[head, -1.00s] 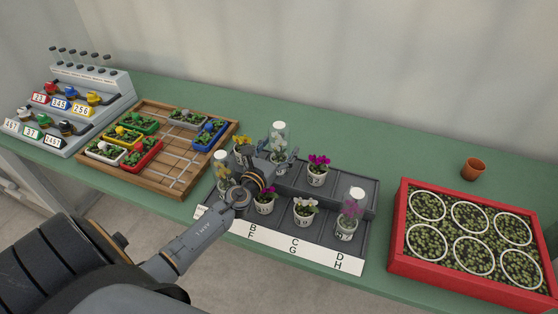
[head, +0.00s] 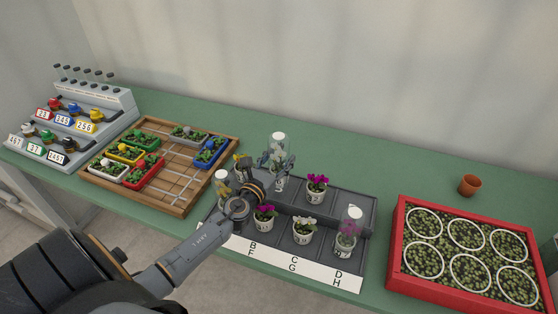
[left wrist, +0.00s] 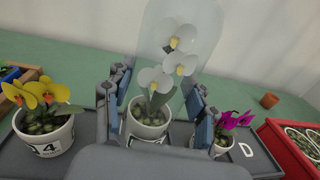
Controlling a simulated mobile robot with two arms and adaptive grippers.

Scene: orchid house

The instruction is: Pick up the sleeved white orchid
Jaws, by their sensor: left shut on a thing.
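The sleeved white orchid (head: 279,143) is at the back of the dark stepped tray, with white blooms inside a clear sleeve. In the left wrist view the white orchid (left wrist: 176,72) shows its yellow-centred flowers and white pot. My left gripper (head: 278,165) is shut on it, with fingers on both sides of it; the gripper also shows in the wrist view (left wrist: 155,118). The orchid looks upright. My gripper and wrist partly hide its pot, so I cannot tell clearly how far its base is from the tray. My right gripper is not in view.
The tray (head: 345,200) holds other potted orchids close by: a yellow one (left wrist: 44,108), a magenta one (head: 317,183) and a sleeved pink one (head: 348,228). A red planter (head: 394,245) and terracotta pot (head: 470,185) are right. A wooden tray (head: 182,195) is left.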

